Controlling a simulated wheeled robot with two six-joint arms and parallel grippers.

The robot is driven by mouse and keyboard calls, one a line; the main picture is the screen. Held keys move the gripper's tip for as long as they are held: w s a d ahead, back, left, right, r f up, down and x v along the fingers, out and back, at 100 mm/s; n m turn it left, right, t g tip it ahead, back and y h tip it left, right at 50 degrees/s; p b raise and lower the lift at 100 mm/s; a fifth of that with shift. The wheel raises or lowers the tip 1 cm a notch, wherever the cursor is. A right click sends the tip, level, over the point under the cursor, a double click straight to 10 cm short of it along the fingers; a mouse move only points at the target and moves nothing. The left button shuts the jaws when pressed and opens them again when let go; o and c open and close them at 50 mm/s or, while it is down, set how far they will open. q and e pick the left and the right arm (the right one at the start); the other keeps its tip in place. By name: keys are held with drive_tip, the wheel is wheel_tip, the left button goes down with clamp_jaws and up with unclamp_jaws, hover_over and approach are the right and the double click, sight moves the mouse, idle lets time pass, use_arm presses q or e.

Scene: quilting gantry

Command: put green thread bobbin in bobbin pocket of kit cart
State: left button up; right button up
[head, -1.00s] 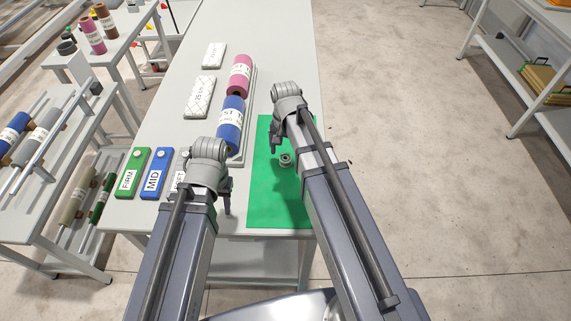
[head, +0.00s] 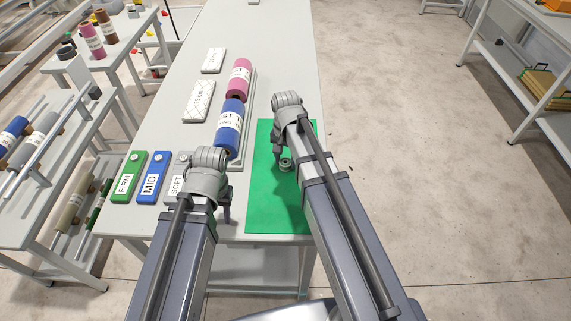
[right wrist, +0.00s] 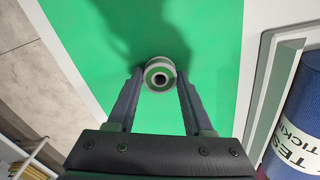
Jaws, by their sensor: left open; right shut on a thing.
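The green thread bobbin (right wrist: 159,77) is a small metal spool with a green ring around a dark centre hole. It shows between the two fingertips of my right gripper (right wrist: 158,88) in the right wrist view, with a finger at each side. In the head view the bobbin (head: 286,164) is at the green mat, beside my right gripper (head: 281,158), which is shut on it. My left gripper (head: 226,212) is open and empty above the table's front edge, left of the mat. I cannot make out a kit cart or bobbin pocket.
The green mat (head: 263,205) lies on the white table (head: 280,60). Blue (head: 229,128) and pink (head: 238,78) rolls lie in a rack left of it. Green (head: 131,176) and blue (head: 155,177) labelled blocks sit at the front left. Open floor lies to the right.

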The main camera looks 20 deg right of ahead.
sight(286, 162)
clamp_jaws()
use_arm(q)
drive_tip(key=shift+r, duration=0.15)
use_arm(e)
drive_tip(key=shift+r, duration=0.15)
use_arm(q)
wheel_tip(286, 162, up, 10)
drive_tip(key=p, duration=1)
use_arm(e)
wheel_tip(286, 162, up, 10)
